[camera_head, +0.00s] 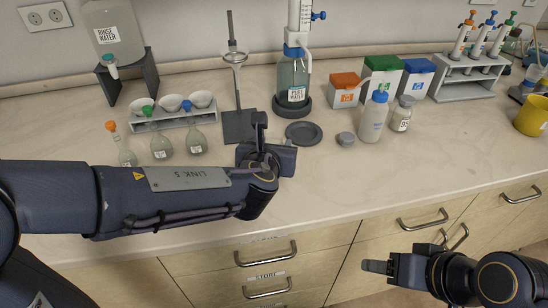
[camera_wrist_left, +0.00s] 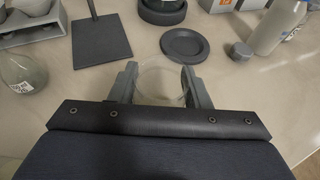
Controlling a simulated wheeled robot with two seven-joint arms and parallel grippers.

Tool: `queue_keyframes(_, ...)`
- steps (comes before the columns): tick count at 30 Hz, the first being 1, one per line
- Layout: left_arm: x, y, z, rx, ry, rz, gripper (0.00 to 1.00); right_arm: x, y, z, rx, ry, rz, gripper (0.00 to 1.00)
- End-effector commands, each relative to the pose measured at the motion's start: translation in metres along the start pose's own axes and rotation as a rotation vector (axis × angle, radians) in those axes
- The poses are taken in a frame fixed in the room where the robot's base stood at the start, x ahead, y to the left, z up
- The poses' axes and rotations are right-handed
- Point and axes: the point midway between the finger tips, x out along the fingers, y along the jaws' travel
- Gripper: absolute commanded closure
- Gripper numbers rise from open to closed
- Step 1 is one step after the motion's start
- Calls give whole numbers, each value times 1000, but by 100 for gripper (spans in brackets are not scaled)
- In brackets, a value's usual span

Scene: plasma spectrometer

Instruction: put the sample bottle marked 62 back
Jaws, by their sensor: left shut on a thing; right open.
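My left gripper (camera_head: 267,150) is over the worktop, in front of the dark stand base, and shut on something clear. In the left wrist view the gripper (camera_wrist_left: 161,86) has a clear vessel with a round rim (camera_wrist_left: 161,74) between its fingers. Its label and lower part are hidden, so I cannot read a 62. A small bottle with a grey cap (camera_head: 403,114) stands to the right; its label number is too small to read surely. My right gripper (camera_head: 378,267) is open and empty in front of the drawers, below the worktop edge.
A flat grey dish (camera_head: 304,133) and a loose grey cap (camera_head: 345,139) lie right of my left gripper. A white blue-capped bottle (camera_head: 374,117), the pure water bottle (camera_head: 292,80) and coloured boxes (camera_head: 382,77) stand behind. Flasks (camera_head: 162,147) stand at left. The front right worktop is clear.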

Motion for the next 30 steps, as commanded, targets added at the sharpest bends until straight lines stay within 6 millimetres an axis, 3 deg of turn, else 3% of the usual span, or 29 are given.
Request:
queue_keyframes(1,5,0,-14,3,4,1,81,7,3,3,0,0,0,42)
queue_keyframes(5,10,-1,-27,2,2,0,81,11,5,6,0,0,0,42)
queue_keyframes(18,12,-1,-32,0,0,0,81,15,7,8,0,0,0,42)
queue_keyframes(19,12,-1,-31,0,1,0,56,15,7,8,0,0,0,42)
queue_keyframes(23,12,-1,-30,0,1,0,39,14,6,7,0,0,0,42)
queue_keyframes(24,12,-1,-30,0,1,0,35,14,6,7,0,0,0,42)
queue_keyframes(30,12,-1,-30,0,1,0,35,14,6,7,0,0,0,42)
